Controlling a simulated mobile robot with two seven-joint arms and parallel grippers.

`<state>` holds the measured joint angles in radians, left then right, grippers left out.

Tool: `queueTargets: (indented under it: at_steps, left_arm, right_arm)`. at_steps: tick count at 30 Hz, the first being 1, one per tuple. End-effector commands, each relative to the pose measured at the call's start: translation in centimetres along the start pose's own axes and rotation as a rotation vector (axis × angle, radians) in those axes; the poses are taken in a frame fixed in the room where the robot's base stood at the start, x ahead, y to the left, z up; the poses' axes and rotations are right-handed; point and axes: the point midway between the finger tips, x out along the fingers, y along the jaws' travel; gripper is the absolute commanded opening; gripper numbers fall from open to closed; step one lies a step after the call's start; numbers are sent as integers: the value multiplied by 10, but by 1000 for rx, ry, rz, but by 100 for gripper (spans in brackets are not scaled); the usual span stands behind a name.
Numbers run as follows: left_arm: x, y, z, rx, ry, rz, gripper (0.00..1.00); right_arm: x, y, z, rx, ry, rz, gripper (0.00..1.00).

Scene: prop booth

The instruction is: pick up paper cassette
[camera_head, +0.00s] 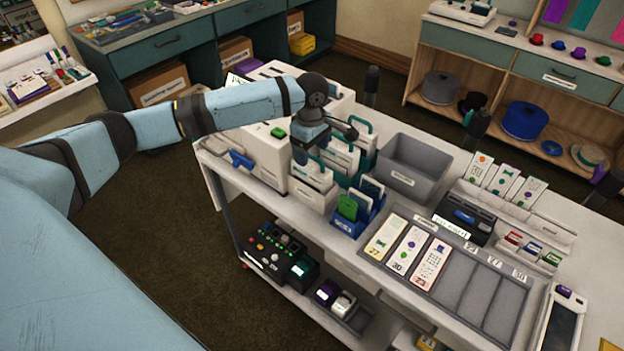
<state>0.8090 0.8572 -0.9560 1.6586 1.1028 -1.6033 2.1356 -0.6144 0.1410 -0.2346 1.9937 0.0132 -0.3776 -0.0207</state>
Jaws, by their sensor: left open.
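Several white cassettes with teal handles stand upright in a group on the cart top. One (343,160) is just right of my left gripper, and another (312,177) is in front of and below it. I cannot tell which one is the paper cassette. My left gripper (308,150) points down above this group, open, with nothing visibly held. The arm and wrist hide part of the cassettes behind it, and I cannot tell if the fingers touch one. My right gripper does not show.
A white printer-like machine (265,155) stands left of the cassettes. A grey bin (414,170) is to the right. A blue holder (345,225) with green and blue cards is in front. A grey sectioned tray (470,275) holds printed cards. Dark upright posts rise behind the cart.

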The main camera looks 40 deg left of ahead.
Motion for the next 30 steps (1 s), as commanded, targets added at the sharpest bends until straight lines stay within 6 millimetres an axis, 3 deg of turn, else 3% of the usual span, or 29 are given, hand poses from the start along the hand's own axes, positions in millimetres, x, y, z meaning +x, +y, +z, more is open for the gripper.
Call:
queueTargets:
  at_steps: [12,21,30]
  left_arm:
    - [49,2,-1,0,0,-1,72]
    - [54,2,-1,1,-1,2,72]
    - [54,2,-1,1,0,2,3]
  right_arm:
    - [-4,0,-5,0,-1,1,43]
    - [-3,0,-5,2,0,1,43]
    - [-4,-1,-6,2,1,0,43]
